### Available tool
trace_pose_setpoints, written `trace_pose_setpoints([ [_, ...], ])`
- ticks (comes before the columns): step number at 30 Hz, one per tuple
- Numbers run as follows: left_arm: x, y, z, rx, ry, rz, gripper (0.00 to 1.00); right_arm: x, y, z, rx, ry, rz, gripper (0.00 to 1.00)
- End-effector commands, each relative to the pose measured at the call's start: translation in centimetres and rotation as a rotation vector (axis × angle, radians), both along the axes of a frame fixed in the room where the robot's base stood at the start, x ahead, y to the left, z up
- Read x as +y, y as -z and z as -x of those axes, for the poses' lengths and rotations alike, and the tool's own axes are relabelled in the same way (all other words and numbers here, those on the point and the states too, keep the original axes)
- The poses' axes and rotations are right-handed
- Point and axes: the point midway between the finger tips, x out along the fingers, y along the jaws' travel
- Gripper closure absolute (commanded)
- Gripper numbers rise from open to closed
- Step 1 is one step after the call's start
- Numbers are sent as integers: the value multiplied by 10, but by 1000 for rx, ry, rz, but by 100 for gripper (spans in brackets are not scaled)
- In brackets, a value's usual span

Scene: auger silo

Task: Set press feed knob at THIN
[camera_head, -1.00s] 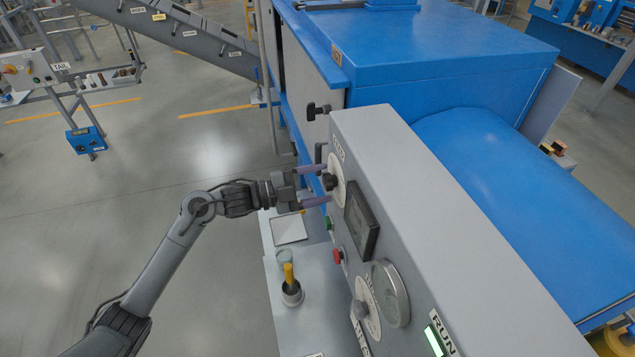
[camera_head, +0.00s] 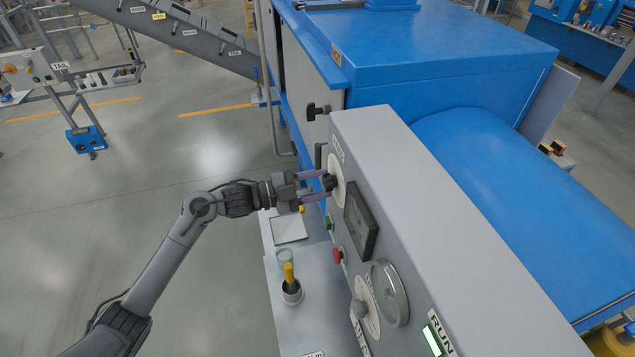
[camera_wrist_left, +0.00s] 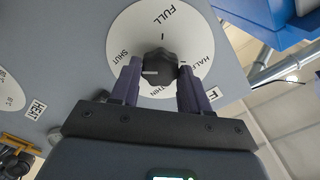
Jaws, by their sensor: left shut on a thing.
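The feed knob (camera_wrist_left: 160,68) is black and lobed, with a pale mark on its left side, toward SHUT. It sits on a white dial (camera_wrist_left: 195,25) marked FULL at top, HALF at right and SHUT at left; the THIN label (camera_wrist_left: 162,92) at the bottom is partly hidden. In the head view the knob (camera_head: 328,182) is at the far end of the grey panel. My left gripper (camera_head: 318,184) is shut on the knob, its purple fingers (camera_wrist_left: 160,82) on either side of it in the wrist view. My right gripper is not in view.
The grey panel (camera_head: 450,220) also carries a dark display (camera_head: 361,220), a green button (camera_head: 328,222), a red button (camera_head: 338,255) and a second dial knob (camera_head: 358,309). Below is a ledge with a yellow-handled tool in a cup (camera_head: 290,288). Open floor lies left.

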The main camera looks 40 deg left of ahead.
Motion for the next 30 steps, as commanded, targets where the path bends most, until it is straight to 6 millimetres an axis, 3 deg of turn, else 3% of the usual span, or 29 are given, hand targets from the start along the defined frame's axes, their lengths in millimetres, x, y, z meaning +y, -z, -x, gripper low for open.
trace_pose_setpoints([
  [30, 1, -6, -1, 559, -1, 687, 85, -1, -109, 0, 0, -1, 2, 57],
])
